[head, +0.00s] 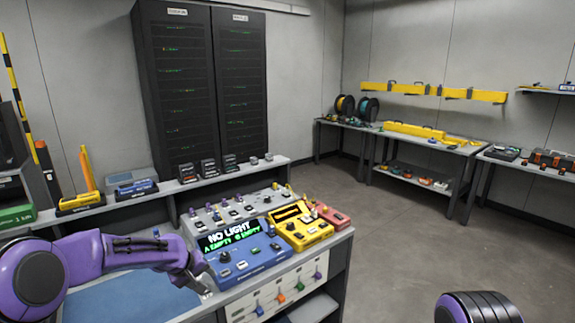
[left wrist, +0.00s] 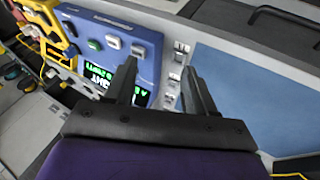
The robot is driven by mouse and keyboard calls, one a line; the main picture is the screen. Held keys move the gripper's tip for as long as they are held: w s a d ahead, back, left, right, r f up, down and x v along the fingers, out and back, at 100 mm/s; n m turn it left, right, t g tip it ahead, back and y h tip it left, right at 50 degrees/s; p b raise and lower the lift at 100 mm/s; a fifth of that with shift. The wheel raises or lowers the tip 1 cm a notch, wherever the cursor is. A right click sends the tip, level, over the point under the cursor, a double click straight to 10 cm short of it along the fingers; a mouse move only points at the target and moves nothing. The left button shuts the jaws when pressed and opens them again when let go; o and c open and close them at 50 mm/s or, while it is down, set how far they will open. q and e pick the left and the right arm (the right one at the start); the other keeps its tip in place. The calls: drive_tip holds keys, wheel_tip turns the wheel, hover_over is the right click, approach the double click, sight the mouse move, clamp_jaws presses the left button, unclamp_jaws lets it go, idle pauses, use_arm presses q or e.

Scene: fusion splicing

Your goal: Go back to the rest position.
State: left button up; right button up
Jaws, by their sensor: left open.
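My left gripper (head: 207,287) reaches in from the left in the head view, above the front left edge of the blue device. In the left wrist view its two fingers (left wrist: 160,85) stand apart with nothing between them. The blue device (head: 238,273) has a dark screen reading "NO LIGHT, A EMPTY B EMPTY". The device also shows in the left wrist view (left wrist: 147,45), partly behind the fingers. A purple and black rounded part of my right arm shows at the bottom right of the head view; the right gripper is out of frame.
A yellow device (head: 298,228) and a red device (head: 335,217) stand right of the blue one on the workbench. A blue mat (head: 130,300) lies bare at the left. Dark server racks (head: 205,85) stand behind. The floor (head: 400,240) to the right is clear.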

use_arm(q)
drive_tip(key=s+f+t+y+b, duration=0.2)
drive_tip(key=s+f+y, duration=0.1)
drive_tip(key=s+f, duration=1.5)
drive_tip(key=s+a+f+g+b, duration=0.1)
drive_tip(key=s+f, duration=0.2)
drive_tip(key=s, duration=0.6)
drive_tip(key=s+a+f+g+y+b, duration=0.1)
drive_tip(key=s+a+f+g, duration=0.1)
drive_tip(key=s, duration=0.8)
drive_tip(key=s+a+f+g+y+b, duration=0.1)
drive_tip(key=s+a+f, duration=0.1)
drive_tip(key=s, duration=0.8)
drive_tip(key=shift+s+a+f+g, duration=0.2)
drive_tip(key=shift+s+f+g, duration=0.1)
drive_tip(key=shift+f, duration=0.6)
